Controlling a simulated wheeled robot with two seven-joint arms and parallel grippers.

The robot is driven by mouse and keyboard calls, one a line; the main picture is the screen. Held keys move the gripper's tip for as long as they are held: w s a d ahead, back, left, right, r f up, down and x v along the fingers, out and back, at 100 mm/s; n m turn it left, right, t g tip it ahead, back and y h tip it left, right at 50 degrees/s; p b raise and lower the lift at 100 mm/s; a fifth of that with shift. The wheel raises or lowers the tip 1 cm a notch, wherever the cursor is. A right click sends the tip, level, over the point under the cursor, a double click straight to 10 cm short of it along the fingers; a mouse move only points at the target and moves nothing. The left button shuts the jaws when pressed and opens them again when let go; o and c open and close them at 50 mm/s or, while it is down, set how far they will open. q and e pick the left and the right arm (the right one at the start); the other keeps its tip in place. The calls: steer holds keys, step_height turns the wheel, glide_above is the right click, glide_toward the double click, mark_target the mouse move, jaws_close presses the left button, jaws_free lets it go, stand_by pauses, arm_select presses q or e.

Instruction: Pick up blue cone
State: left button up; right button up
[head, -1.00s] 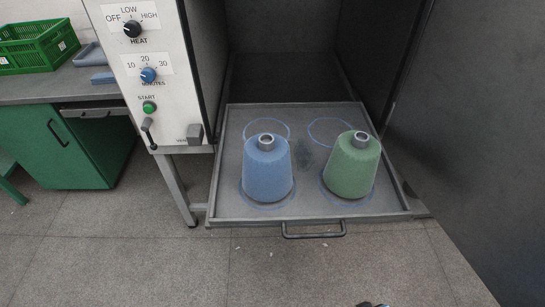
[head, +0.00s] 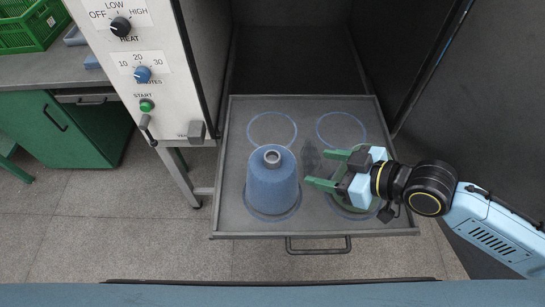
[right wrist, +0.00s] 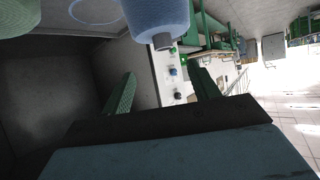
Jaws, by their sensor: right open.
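The blue cone (head: 272,186) stands upright on the front left ring of the pulled-out tray (head: 232,225); its grey tube top faces up. My right gripper (head: 318,168) is open and empty, to the right of the blue cone and apart from it, with its green fingers pointing left toward it. The green cone (head: 352,210) is on the front right ring, mostly hidden under my right gripper. In the right wrist view the blue cone (right wrist: 158,18) hangs at the top, beyond the open fingers, and the green cone (right wrist: 14,14) shows at the upper left corner. My left gripper is not in view.
The two back rings on the tray are empty. The oven's control panel (head: 133,60) stands left of the tray, and a dark door panel (head: 470,110) is at the right. The tray handle (head: 318,246) sticks out in front. A green crate (head: 30,24) is at the far left.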

glide_toward(278, 159)
steer(key=x, duration=0.4)
steer(key=shift+w+a+f, duration=0.1)
steer(key=shift+w+a, duration=0.1)
steer(key=shift+w, duration=0.05)
steer(key=shift+a, duration=0.15)
steer(key=x, duration=0.4)
steer(key=shift+a+f, duration=0.15)
steer(key=shift+w+a+f, duration=0.25)
steer(key=shift+w+a, duration=0.05)
steer(key=shift+c, duration=0.7)
jaws_close()
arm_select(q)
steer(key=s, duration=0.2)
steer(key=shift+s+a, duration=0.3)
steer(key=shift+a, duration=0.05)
